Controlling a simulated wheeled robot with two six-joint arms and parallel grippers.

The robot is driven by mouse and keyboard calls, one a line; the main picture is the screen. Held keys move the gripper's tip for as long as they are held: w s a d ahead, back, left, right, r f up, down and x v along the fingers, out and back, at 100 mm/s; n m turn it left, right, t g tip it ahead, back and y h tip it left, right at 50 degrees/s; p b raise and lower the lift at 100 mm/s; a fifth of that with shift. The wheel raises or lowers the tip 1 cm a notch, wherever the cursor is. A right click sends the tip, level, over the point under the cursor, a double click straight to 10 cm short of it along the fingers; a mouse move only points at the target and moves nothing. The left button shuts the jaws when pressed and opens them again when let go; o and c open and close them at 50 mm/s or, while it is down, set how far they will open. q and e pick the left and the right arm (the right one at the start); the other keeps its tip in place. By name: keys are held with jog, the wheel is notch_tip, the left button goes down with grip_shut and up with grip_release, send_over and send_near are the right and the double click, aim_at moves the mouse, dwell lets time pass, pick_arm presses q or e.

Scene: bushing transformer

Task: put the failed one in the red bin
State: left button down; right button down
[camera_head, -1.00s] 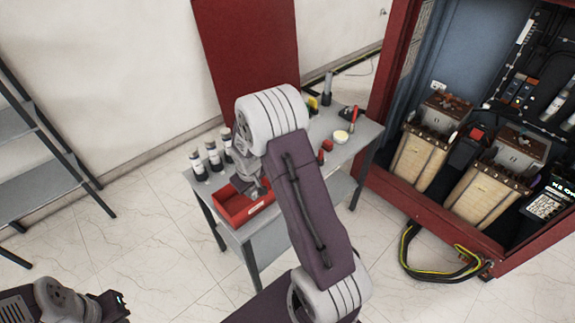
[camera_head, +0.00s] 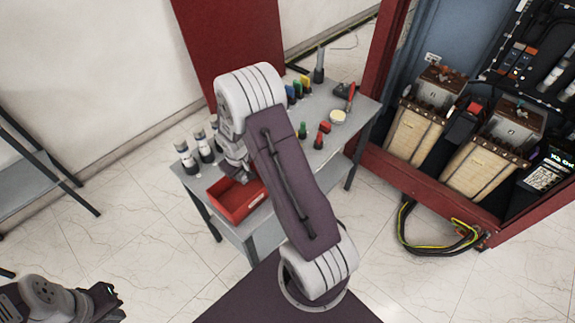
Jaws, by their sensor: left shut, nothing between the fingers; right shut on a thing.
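The red bin (camera_head: 241,207) sits on the near left part of the grey table. My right gripper (camera_head: 240,177) points down over the back of the bin, largely hidden by its own arm. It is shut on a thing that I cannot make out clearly. Several dark bushings with white tops, one of them this bushing (camera_head: 185,157), stand upright at the table's left edge, behind the bin. My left gripper (camera_head: 112,300) is at the bottom left, shut and empty, well away from the table.
The table (camera_head: 351,107) also holds a pale round dish (camera_head: 338,117), small coloured pieces (camera_head: 303,84) and a tall grey cylinder (camera_head: 319,66). An open red cabinet with transformers (camera_head: 488,165) stands at right. A grey shelf (camera_head: 30,190) stands at left. Cables (camera_head: 440,247) lie on the floor.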

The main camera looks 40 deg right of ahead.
jog(key=shift+s, duration=0.4)
jog(key=c, duration=1.2)
grip_release()
jog(key=shift+w, duration=0.1)
jog(key=shift+o, duration=0.7)
jog(key=shift+w+f, duration=0.1)
jog(key=shift+w, duration=0.05)
jog(key=p+v, duration=0.1)
jog(key=v, duration=0.8)
